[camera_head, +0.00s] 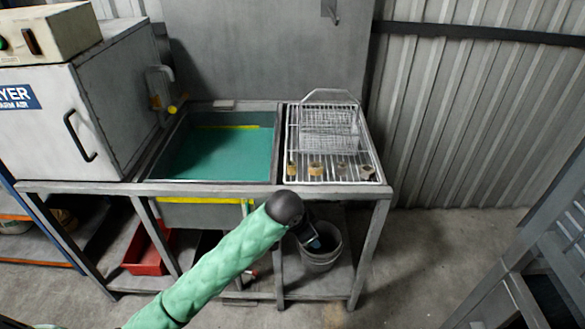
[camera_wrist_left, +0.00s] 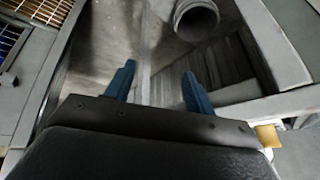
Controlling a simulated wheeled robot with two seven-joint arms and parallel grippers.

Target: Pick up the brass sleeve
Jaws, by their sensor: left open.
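Several small brass or tan pieces stand in a row on the wire rack (camera_head: 330,146) at the right end of the bench. They include a piece at the left (camera_head: 291,169), a wider one beside it (camera_head: 315,169) and one at the right (camera_head: 366,172). They are too small to tell which is the brass sleeve. My left gripper (camera_head: 319,243) is in front of and below the bench edge, apart from these pieces. In the left wrist view its two blue fingers (camera_wrist_left: 158,78) are spread with nothing between them. My right gripper is not in view.
A grey bucket (camera_head: 320,250) stands on the lower shelf behind my left gripper. A wire basket (camera_head: 328,120) sits on the rack's back part. A green-filled tank (camera_head: 215,152) is left of the rack, then a dryer box (camera_head: 85,105). Bare floor lies right of the bench.

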